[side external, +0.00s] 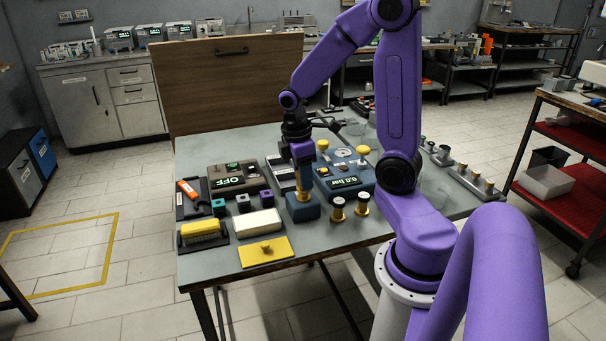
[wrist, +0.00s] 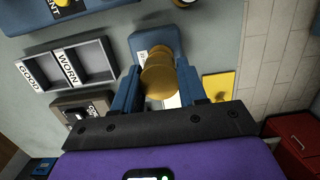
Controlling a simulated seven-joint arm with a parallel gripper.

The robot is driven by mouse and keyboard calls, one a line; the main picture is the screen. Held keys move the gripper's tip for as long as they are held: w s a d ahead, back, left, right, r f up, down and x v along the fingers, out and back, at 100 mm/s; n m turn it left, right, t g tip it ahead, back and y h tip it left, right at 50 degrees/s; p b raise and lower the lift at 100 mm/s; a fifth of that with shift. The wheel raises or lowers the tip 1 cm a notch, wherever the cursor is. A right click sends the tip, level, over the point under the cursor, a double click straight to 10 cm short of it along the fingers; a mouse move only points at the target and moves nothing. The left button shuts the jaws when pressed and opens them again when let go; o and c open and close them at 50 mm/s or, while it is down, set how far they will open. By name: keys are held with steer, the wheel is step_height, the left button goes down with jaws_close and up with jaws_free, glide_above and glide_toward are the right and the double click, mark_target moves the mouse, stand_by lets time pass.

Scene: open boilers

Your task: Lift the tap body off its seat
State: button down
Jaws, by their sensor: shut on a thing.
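The brass tap body (side external: 304,184) is upright between the fingers of my gripper (side external: 302,163). Below it is the blue block (side external: 302,208), its seat, on the table. The tap's lower end looks at or close to the block's top; I cannot tell whether they touch. In the wrist view the brass tap body (wrist: 160,76) sits between the two blue fingers of my gripper (wrist: 158,88). The blue seat block (wrist: 146,40) with a white label shows behind it. The tap's lower end is partly hidden there.
The blue pressure-gauge unit (side external: 345,182) stands close right of the block, with two brass-and-black knobs (side external: 338,209) in front. A white block (side external: 258,223) and a yellow plate (side external: 266,251) lie front left. The OFF box (side external: 238,180) is left. The GOOD/WORN tray (wrist: 66,66) shows in the wrist view.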

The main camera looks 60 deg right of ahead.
steer(key=shift+r, duration=2.7)
stand_by(0.9)
